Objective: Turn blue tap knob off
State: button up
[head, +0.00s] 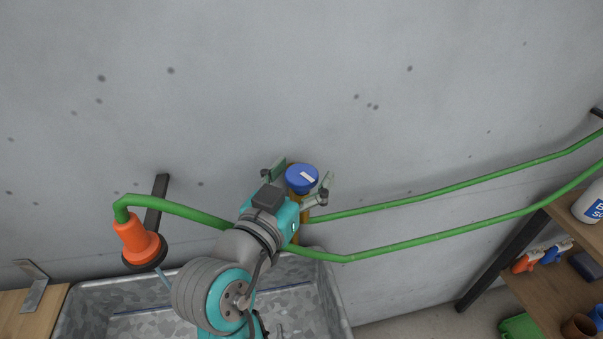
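The blue tap knob (301,179) is round with a white bar mark on its top, set on a brass tap (304,213) by the concrete wall. The white mark slants from upper left to lower right. My gripper (302,180) is open, with one finger on the left of the knob and one on the right. A gap shows between the right finger and the knob; contact on the left cannot be told. My arm hides the lower part of the tap.
A green hose (430,203) runs along the wall to the right. An orange spray nozzle (136,238) hangs at left above a metal trough (95,298). A wooden shelf (565,225) with a white bottle (592,203) stands at right. The wall above the knob is clear.

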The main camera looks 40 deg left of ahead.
jog(key=shift+n+y, duration=0.3)
jog(key=shift+y, duration=0.2)
jog(key=shift+d+n+g+y, duration=0.1)
jog(key=shift+n+g+y, duration=0.9)
jog(key=shift+n+y, duration=0.95)
jog(key=shift+n+g+y, duration=0.95)
jog(key=shift+g+y, duration=0.2)
jog(key=shift+y, duration=0.35)
jog(key=shift+n+g+y, duration=0.9)
jog(key=shift+g+y, duration=0.25)
jog(key=shift+y, duration=0.3)
jog(key=shift+n+g+y, duration=0.4)
jog(key=shift+g, duration=0.1)
